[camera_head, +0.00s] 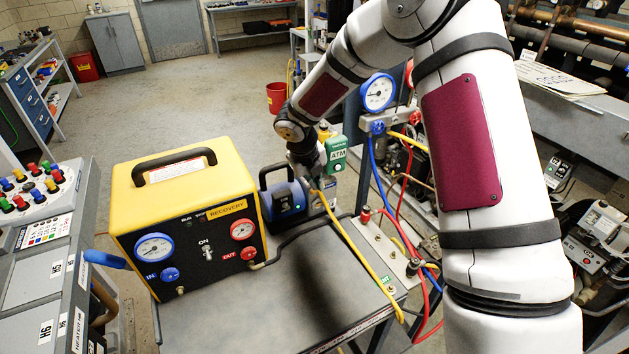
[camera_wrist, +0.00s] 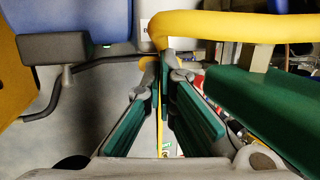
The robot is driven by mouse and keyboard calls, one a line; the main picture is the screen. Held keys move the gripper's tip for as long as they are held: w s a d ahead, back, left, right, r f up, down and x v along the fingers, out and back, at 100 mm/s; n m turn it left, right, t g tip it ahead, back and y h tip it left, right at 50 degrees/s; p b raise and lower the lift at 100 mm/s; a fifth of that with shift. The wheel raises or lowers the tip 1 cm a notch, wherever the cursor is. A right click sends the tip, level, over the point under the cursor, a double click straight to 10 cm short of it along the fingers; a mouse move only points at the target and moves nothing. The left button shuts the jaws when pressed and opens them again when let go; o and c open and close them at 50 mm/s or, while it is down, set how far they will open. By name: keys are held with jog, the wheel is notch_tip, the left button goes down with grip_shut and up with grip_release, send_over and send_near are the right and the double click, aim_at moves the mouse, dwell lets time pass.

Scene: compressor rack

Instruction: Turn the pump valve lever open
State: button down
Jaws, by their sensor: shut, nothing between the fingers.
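The blue vacuum pump (camera_head: 283,198) with a dark handle stands behind the yellow recovery unit; its blue body (camera_wrist: 75,18) fills the top left of the wrist view. My gripper (camera_head: 314,186) points down just right of the pump, beside the green ATM box (camera_head: 337,153). In the wrist view its two green-padded fingers (camera_wrist: 165,62) are together at the tips, with nothing seen held. A thick yellow tube or bar (camera_wrist: 230,28) crosses just beyond the fingertips; I cannot tell whether they touch it. I cannot make out the valve lever for certain.
The yellow recovery unit (camera_head: 185,205) stands left on the grey cart top (camera_head: 280,300). A yellow hose (camera_head: 355,245) runs from near my gripper to the front right. A gauge manifold (camera_head: 378,92) with blue, red and yellow hoses stands close on the right. The cart's front middle is clear.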

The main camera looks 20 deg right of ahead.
jog(key=shift+a+f+b, duration=0.1)
jog(key=shift+f+b, duration=0.25)
jog(key=shift+f, duration=0.1)
jog(key=shift+r, duration=0.1)
